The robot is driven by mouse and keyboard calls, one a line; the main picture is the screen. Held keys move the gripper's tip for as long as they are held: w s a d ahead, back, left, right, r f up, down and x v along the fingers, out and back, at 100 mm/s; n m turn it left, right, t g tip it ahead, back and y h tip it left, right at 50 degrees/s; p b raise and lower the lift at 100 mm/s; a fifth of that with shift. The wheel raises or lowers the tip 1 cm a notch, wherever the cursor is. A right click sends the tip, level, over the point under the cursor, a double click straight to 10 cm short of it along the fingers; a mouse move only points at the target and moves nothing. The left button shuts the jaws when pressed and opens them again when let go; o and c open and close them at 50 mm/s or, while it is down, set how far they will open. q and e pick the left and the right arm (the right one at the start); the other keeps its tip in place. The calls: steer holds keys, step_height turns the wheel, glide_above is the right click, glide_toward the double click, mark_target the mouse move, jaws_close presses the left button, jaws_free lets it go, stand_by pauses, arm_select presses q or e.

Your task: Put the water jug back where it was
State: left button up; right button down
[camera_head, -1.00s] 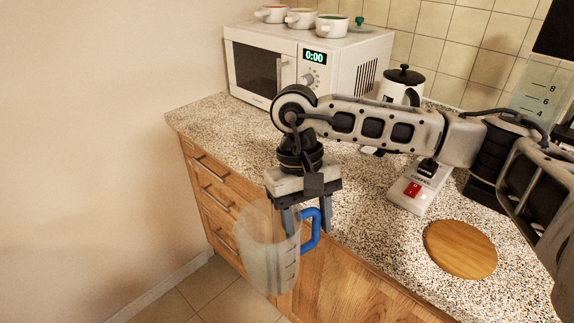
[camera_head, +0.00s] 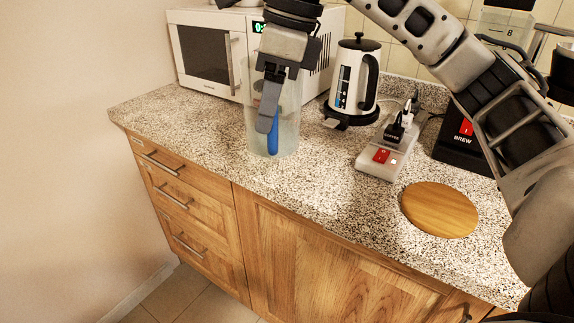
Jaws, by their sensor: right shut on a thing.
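The water jug (camera_head: 288,132) is clear, with a blue handle (camera_head: 272,139). It is upright in the middle of the picture, in front of the microwave, over the speckled counter. My right gripper (camera_head: 268,118) comes down from above and is shut on the jug at its handle. The fingers hide part of the handle and jug. I cannot tell whether the jug's base touches the counter or hangs just above it. My left gripper is not in view.
A white microwave (camera_head: 204,57) stands behind the jug. A kettle (camera_head: 353,76), a power strip (camera_head: 386,154) with a red switch and a black brewer (camera_head: 459,145) are to the right. A round wooden board (camera_head: 440,209) lies near the front. The counter (camera_head: 180,128) left of the jug is clear.

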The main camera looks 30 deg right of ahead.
steer(key=w+d+m+b, duration=0.1)
steer(key=w+m, duration=0.1)
steer(key=w+d+f+m, duration=0.1)
steer(key=w+d+m, duration=0.1)
steer(key=w+m, duration=0.1)
steer(key=w+d+m+t+h+b, duration=0.1)
steer(key=w+m, duration=0.1)
steer(key=shift+w+d+f+b, duration=0.2)
steer(key=shift+w+f+b, duration=0.05)
steer(key=shift+w+b, duration=0.1)
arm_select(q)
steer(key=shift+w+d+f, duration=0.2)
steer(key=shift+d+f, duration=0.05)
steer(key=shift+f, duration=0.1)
arm_select(e)
steer(key=w+d+f, duration=0.1)
steer(key=w+f, duration=0.3)
steer(key=f, duration=0.4)
steer(key=shift+d+f, duration=0.15)
steer(key=shift+d, duration=0.15)
steer(key=shift+w+f, duration=0.1)
steer(key=shift+f, duration=0.05)
steer(key=c, duration=0.6)
jaws_free()
steer(key=shift+c, duration=0.2)
